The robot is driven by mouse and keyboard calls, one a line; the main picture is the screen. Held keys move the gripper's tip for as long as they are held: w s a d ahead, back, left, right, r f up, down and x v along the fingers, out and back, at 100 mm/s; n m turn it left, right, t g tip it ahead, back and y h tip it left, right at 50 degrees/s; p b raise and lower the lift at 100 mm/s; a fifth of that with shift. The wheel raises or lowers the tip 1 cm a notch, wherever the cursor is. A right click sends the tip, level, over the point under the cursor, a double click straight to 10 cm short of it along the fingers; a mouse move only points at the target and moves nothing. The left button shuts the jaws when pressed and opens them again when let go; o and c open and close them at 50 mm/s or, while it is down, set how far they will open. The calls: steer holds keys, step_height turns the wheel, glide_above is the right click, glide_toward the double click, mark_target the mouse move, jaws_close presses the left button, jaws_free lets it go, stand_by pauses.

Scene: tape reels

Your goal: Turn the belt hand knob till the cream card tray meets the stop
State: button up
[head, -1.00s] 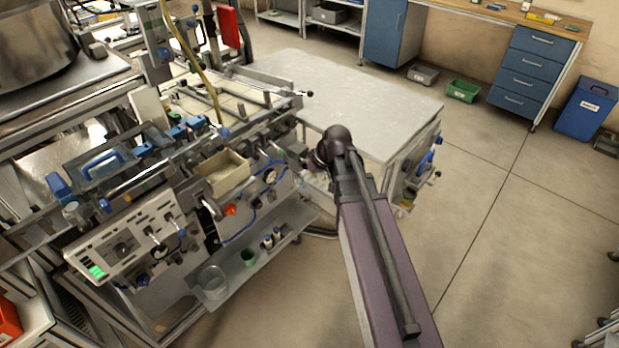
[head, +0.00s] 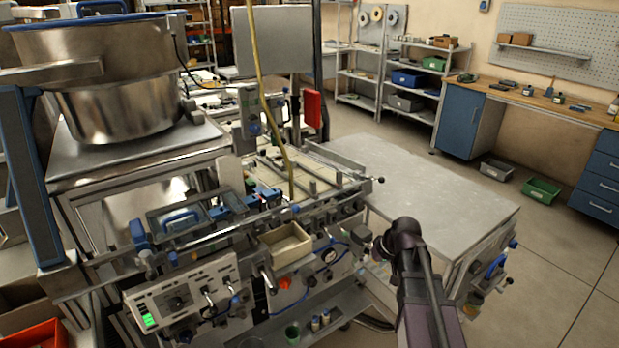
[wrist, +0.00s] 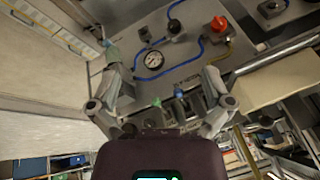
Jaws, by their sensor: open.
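My gripper shows in the wrist view with its two fingers spread wide and nothing between them (wrist: 164,80). The fingers point toward the machine's grey front panel, around the region of a round gauge. In the head view my wrist hides the fingers. A cream open-topped tray (head: 286,246) sits on the machine's front; its pale side seems to show at the right of the wrist view (wrist: 268,88). Several dark knobs sit on the front; one (head: 361,235) is left of my wrist. I cannot tell which is the belt hand knob. I cannot pick out the stop.
The gauge (wrist: 154,61), blue tubing and a red knob (wrist: 219,23) are on the panel near my fingers. A grey-topped table (head: 430,190) stands right of the machine. A large metal bowl (head: 115,100) stands at left. Open floor lies at right.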

mark_target(362, 205)
steer(key=w+d+r+n+t+p, duration=0.1)
steer(key=w+d+r, duration=0.1)
steer(key=w, duration=0.6)
steer(key=w+d+r+n+t+p, duration=0.1)
steer(key=w+d+r+n+t, duration=0.1)
steer(key=w, duration=0.6)
steer(key=w+d+r+n+t+p, duration=0.1)
steer(key=w+d+r, duration=0.1)
steer(key=w, duration=0.6)
steer(key=shift+w+d+r+t+y, duration=0.3)
steer(key=shift+r+y, duration=0.1)
steer(key=shift+r, duration=0.3)
steer(key=shift+f, duration=0.1)
steer(key=b+x, duration=0.7)
steer(key=x, duration=0.4)
steer(key=shift+f+b, duration=0.15)
steer(key=shift+b, duration=0.2)
steer(key=shift+b+x, duration=0.8)
steer(key=shift+x, duration=0.45)
steer(key=shift+a, duration=0.15)
steer(key=c, duration=1.1)
